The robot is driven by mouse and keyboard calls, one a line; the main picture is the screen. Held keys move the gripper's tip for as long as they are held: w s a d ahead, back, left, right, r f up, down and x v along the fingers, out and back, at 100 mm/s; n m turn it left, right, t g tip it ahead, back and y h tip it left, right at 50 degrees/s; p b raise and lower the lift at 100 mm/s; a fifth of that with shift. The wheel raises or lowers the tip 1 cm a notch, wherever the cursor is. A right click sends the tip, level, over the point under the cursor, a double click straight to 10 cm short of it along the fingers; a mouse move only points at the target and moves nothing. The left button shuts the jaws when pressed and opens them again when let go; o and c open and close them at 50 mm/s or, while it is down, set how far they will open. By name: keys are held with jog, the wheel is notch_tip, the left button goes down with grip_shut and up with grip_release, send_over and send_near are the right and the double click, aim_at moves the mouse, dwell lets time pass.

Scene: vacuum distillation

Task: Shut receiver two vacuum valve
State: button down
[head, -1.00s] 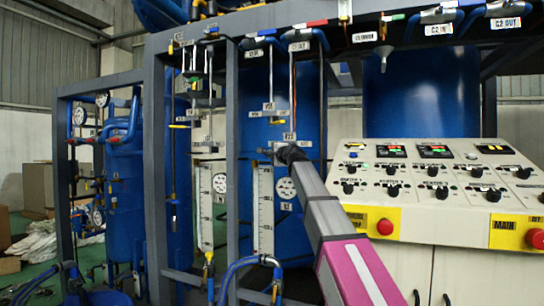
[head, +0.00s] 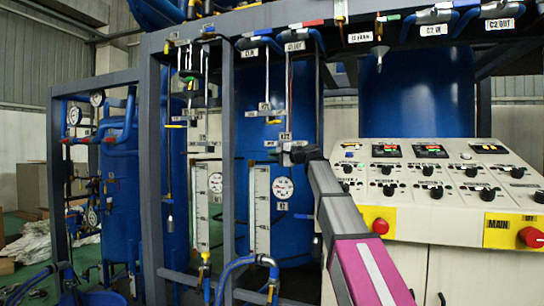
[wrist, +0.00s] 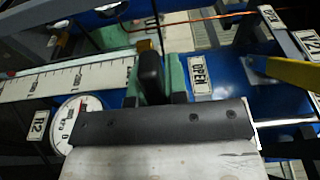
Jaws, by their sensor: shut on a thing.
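A black valve handle (wrist: 150,74) stands between the green fingers of my gripper (wrist: 154,82) in the wrist view, and the gripper is shut on it. A plate reading OPEN (wrist: 200,76) is just right of the fingers. The R2 plate (wrist: 38,128) and the round receiver gauge (wrist: 76,122) are at the lower left. In the head view my gripper (head: 283,154) is at the rig above the R2 gauge (head: 284,188), just below a small valve plate (head: 285,136). The handle is hidden there by my arm.
A white level scale (head: 260,210) stands left of the gauge. A grey upright post (head: 229,110) is farther left. The control panel (head: 440,180) with red stop buttons is to the right. A yellow part (wrist: 285,70) and copper tube (wrist: 205,20) are near the gripper.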

jog(key=shift+s, duration=0.1)
dwell(0.3)
jog(key=c, duration=1.1)
grip_release()
jog(key=shift+c, duration=0.2)
